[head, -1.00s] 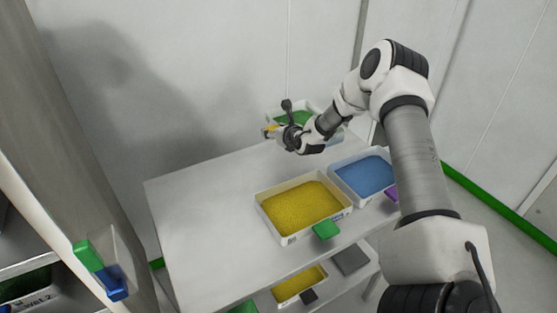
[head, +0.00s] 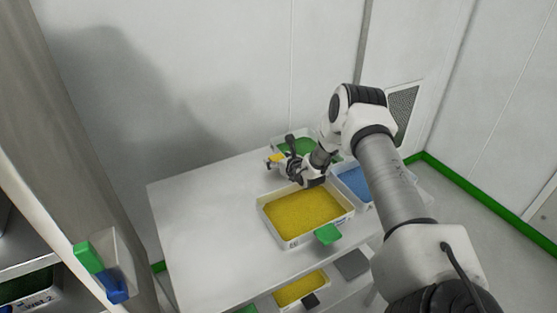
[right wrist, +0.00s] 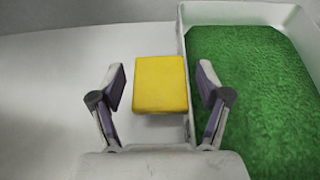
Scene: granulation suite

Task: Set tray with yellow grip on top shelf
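The tray with the yellow grip (head: 275,158) stands at the back of the white table and holds green granulate (head: 296,146). In the right wrist view its yellow grip (right wrist: 160,84) sticks out from the tray's left wall (right wrist: 188,60). My right gripper (head: 289,161) is over the grip. In the right wrist view its two fingers (right wrist: 162,86) are open, one on each side of the grip, with a gap on both sides. My arm hides part of this tray in the head view. My left gripper is not in view.
A yellow-filled tray with a green grip (head: 327,234) and a blue-filled tray (head: 352,182) stand close by on the table (head: 205,225). The table's left part is clear. A lower shelf holds another yellow-filled tray (head: 300,288). A shelf unit (head: 75,150) stands at the left.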

